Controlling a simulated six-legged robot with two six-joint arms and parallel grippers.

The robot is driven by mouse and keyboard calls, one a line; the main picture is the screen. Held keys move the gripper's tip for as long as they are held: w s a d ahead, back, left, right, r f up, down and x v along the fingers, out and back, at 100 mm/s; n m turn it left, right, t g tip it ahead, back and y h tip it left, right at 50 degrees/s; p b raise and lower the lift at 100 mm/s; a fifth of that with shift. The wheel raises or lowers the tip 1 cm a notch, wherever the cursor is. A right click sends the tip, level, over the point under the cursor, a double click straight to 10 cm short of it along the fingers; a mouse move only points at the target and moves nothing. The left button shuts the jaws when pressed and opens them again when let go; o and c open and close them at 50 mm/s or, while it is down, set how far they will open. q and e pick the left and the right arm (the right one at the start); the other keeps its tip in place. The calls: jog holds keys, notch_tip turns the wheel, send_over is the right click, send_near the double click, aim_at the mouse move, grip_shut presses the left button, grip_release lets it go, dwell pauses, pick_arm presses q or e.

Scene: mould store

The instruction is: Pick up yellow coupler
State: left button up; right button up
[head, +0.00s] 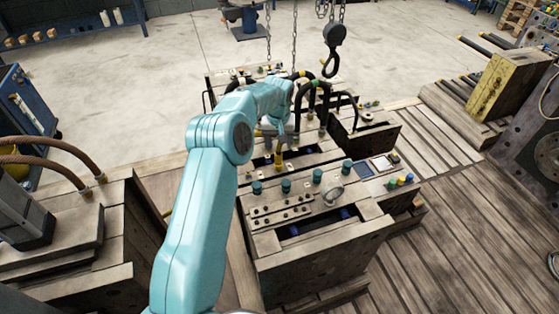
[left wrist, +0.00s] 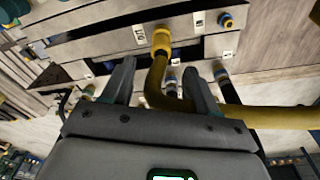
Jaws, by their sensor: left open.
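The yellow coupler (left wrist: 161,40) shows in the left wrist view at top centre, seated at a steel panel. A yellow hose (left wrist: 250,117) runs from it back past my gripper and off to the right. My left gripper (left wrist: 158,68) is open, with one dark finger on each side of the hose. The coupler lies just beyond the fingertips, with no contact that I can see. In the head view the coupler (head: 278,160) is a small yellow spot just below my left gripper (head: 279,138), which the teal arm partly hides. My right gripper is not in view.
Black hoses (head: 312,88) arch up behind the gripper. A crane hook (head: 333,55) hangs on chains above the far side. Teal caps (head: 286,186) stand on the near panel, and small coloured caps (head: 401,180) lie at its right.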

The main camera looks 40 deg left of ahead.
aim_at(278, 151)
pick_arm(q)
jog(key=f, duration=0.7)
jog(key=shift+w+a+f, duration=0.25)
jog(key=shift+a+f, duration=0.05)
jog(key=shift+f, duration=0.05)
jog(key=shift+r, duration=0.1)
grip_shut()
